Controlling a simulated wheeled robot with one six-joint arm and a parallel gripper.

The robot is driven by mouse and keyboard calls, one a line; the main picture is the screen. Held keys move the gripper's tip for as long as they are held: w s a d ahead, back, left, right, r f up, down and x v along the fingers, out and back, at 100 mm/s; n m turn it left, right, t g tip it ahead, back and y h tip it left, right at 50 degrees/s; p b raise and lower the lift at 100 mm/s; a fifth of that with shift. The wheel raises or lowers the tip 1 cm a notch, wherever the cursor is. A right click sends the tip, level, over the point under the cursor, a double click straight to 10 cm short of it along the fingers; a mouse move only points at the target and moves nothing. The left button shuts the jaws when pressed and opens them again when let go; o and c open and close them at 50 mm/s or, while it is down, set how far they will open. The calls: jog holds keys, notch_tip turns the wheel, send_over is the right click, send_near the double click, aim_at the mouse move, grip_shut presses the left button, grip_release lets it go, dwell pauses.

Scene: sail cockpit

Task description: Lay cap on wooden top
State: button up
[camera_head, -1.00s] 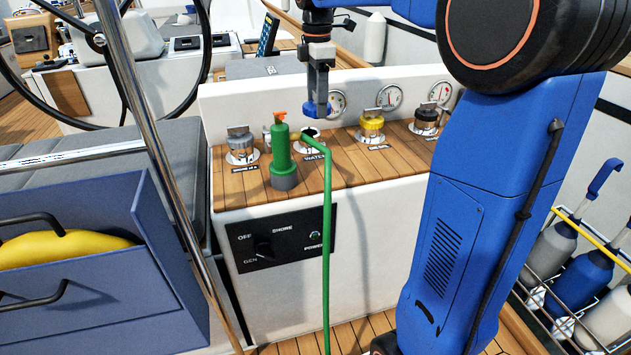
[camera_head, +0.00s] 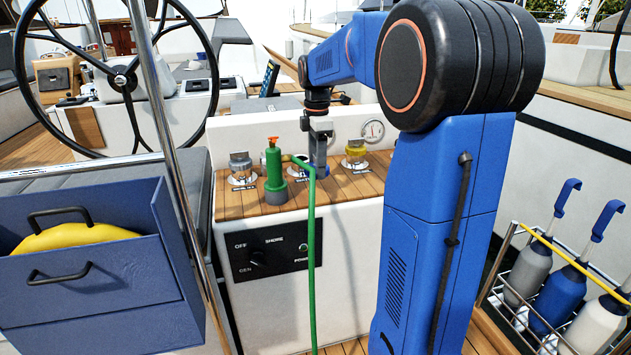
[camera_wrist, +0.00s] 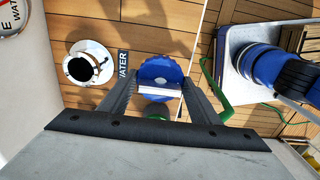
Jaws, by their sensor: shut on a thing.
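My gripper (camera_head: 318,168) is low over the wooden top (camera_head: 352,187) of the white console, just right of the green nozzle in the head view. In the wrist view the fingers (camera_wrist: 160,88) are shut on the pale grip bar of the round blue cap (camera_wrist: 160,70). The cap is over bare planks, beside the WATER label and the open water filler (camera_wrist: 82,68), not over its hole. I cannot tell whether the cap touches the wood. In the head view my gripper and the nozzle mostly hide the cap.
The green nozzle (camera_head: 274,175) stands upright on the wooden top close to my gripper, its green hose (camera_head: 312,240) hanging down the front. A grey-capped filler (camera_head: 241,168) is at left, a yellow-capped one (camera_head: 356,155) at right.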

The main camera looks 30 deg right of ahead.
jog(key=shift+f, duration=2.45)
jog(key=o, duration=1.2)
jog(key=shift+f, duration=0.1)
jog(key=shift+c, duration=0.2)
